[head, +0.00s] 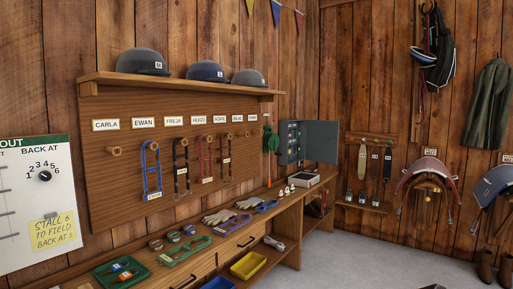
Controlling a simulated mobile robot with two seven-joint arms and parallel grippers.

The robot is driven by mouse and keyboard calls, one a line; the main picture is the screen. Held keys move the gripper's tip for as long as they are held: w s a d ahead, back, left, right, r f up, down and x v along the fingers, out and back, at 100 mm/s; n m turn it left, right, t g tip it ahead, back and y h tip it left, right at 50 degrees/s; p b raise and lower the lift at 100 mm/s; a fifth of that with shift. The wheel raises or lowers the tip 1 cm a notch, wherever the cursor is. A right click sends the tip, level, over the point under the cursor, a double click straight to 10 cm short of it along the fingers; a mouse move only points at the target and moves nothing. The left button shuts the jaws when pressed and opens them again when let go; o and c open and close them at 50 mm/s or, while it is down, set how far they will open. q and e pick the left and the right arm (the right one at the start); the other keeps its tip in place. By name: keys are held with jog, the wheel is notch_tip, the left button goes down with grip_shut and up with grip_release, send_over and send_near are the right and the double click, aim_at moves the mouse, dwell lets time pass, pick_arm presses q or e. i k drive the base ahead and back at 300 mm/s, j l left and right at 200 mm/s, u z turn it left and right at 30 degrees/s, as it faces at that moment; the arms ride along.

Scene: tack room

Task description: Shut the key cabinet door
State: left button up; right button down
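The key cabinet (291,142) is a small dark grey box on the wooden wall, above the far end of the bench. Its door (321,141) stands wide open, swung out to the right of the box. Small items, too small to make out clearly, hang inside the cabinet. Neither of my grippers shows in the head view.
A long wooden bench (226,245) runs along the left wall below the cabinet, with gloves (219,217), a green tray (121,272) and other tack on it. A grey box (304,179) sits below the cabinet. Grey floor (350,262) is clear to the right.

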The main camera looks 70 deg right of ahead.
aim_at(320, 146)
jog(key=z, duration=2.75)
jog(key=i+z, duration=0.2)
jog(key=i, duration=3.15)
jog(key=i+u, duration=0.1)
jog(key=i, duration=1.15)
jog(key=i+l, duration=0.2)
jog(key=i, duration=1.1)
